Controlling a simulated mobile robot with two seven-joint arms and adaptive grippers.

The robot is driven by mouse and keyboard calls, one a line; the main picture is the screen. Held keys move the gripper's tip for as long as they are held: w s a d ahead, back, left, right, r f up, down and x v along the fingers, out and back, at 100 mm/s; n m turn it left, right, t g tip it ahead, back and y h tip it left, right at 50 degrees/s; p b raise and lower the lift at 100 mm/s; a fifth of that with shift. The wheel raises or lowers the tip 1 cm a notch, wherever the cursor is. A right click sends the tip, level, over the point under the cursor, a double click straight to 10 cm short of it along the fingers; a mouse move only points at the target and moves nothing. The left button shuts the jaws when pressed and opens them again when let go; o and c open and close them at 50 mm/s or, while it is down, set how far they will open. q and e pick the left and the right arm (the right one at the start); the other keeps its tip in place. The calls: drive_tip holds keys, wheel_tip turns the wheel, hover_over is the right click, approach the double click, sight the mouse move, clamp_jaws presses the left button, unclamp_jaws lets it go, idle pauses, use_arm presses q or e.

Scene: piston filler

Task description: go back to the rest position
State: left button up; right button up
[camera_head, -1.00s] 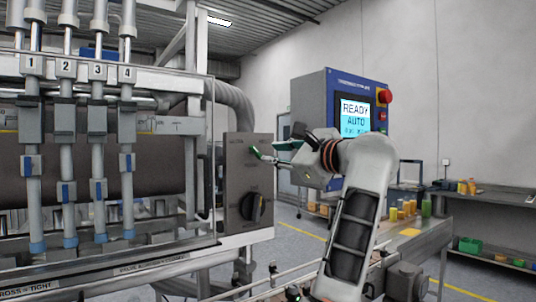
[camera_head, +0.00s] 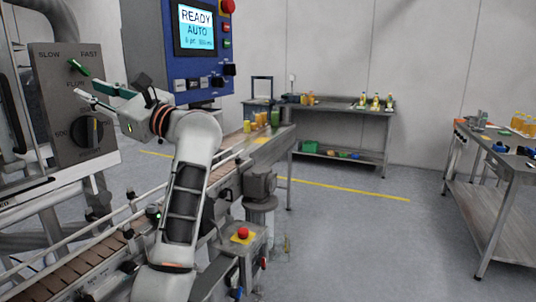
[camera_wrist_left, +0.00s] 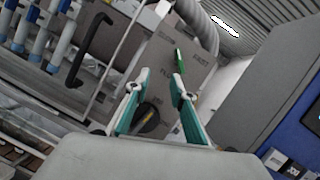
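My left gripper (camera_head: 84,90) is in front of the grey flow panel (camera_head: 67,60) at the left of the head view. It is open and empty: in the left wrist view its two green-padded fingers (camera_wrist_left: 160,82) stand apart. The panel's green flow knob (camera_head: 78,67) appears just above the fingertips. It also shows beyond the fingers in the wrist view (camera_wrist_left: 180,61). The black dial (camera_head: 87,131) shows below the gripper. Whether the fingers touch the panel cannot be told. My right gripper is not in view.
A blue control cabinet (camera_head: 163,53) reading READY AUTO stands behind my left arm. A conveyor (camera_head: 85,258) runs below the arm, with a red stop button (camera_head: 242,233) beside it. A back bench (camera_head: 347,107) and a right bench (camera_head: 500,150) border clear floor (camera_head: 370,235).

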use_arm(q)
drive_tip(key=s+d+f+n+t+h, duration=0.1)
drive_tip(key=d+f+n+t+h, duration=0.5)
drive_tip(key=f+n, duration=0.5)
drive_tip(key=s+d+f+n+t+h+p, duration=0.1)
drive_tip(key=d+f+n+t+h, duration=0.55)
drive_tip(key=f, duration=0.85)
drive_tip(key=s+d+f+n+t+h, duration=0.1)
drive_tip(key=d+f+n+t+h, duration=0.3)
drive_tip(key=f+n+h, duration=0.7)
drive_tip(key=s+d+f+m+g, duration=0.1)
drive_tip(key=s+f+m+g, duration=0.2)
drive_tip(key=s+f+m, duration=0.55)
drive_tip(key=s+d+f+m+g, duration=0.1)
drive_tip(key=s+f+m+g, duration=0.2)
drive_tip(key=f, duration=1)
drive_tip(key=s+a+f+m+g+p, duration=0.1)
drive_tip(key=s+f+m+g, duration=0.3)
drive_tip(key=s+f, duration=0.9)
drive_tip(key=s+g, duration=0.1)
drive_tip(key=s, duration=0.2)
drive_tip(key=shift+a+m+g, duration=0.2)
drive_tip(key=shift+m+g, duration=0.1)
drive_tip(key=shift+g, duration=0.05)
drive_tip(key=shift+o, duration=0.2)
drive_tip(key=shift+w, duration=0.1)
drive_tip(key=shift+o, duration=0.3)
drive_tip(key=shift+w+d, duration=0.1)
